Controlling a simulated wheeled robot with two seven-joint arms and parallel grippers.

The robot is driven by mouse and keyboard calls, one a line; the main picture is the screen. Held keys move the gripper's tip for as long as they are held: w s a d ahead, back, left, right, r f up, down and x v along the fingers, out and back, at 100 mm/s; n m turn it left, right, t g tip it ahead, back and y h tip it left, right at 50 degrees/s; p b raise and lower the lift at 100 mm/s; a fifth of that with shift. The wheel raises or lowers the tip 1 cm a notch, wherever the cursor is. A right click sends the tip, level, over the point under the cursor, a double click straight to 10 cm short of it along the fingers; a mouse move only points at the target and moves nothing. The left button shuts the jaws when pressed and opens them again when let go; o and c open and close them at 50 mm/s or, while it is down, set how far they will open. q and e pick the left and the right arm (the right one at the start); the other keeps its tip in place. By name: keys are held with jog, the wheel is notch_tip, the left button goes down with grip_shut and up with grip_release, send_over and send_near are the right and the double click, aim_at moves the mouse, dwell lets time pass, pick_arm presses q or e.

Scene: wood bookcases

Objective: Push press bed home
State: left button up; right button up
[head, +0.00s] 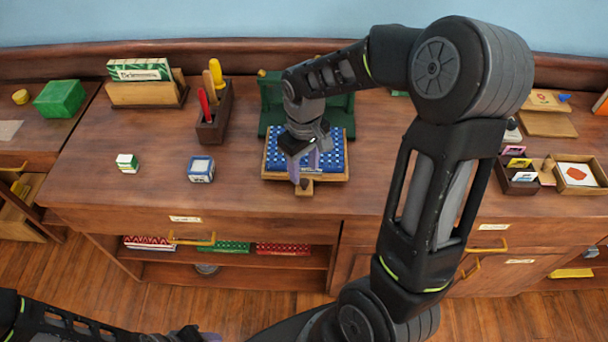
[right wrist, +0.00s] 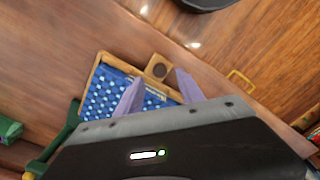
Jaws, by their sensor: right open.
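The press bed (head: 270,176) is a shallow wooden tray holding a blue, white-patterned block (head: 334,155). It stands out in front of the green press (head: 270,105) on the desk top, and my right arm partly hides the press. A wooden knob (head: 304,189) is on the bed's front edge. In the right wrist view the bed (right wrist: 92,75) and knob (right wrist: 159,67) also show. My right gripper (head: 303,175) is open over the bed's front; its two purple fingers (right wrist: 159,75) appear either side of the knob. Contact is unclear. My left gripper (head: 190,335) is partly visible at the bottom edge.
A tool holder (head: 212,128) stands left of the press. A small blue-white box (head: 201,170) and a green-white box (head: 127,163) stand on the left of the desk. Card trays (head: 580,177) are at right. The desk just left of the bed is clear.

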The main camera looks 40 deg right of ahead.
aim_at(304, 181)
notch_tip(304, 181, down, 4)
jog(key=shift+f, duration=0.1)
grip_shut()
dwell(0.5)
dwell(1.0)
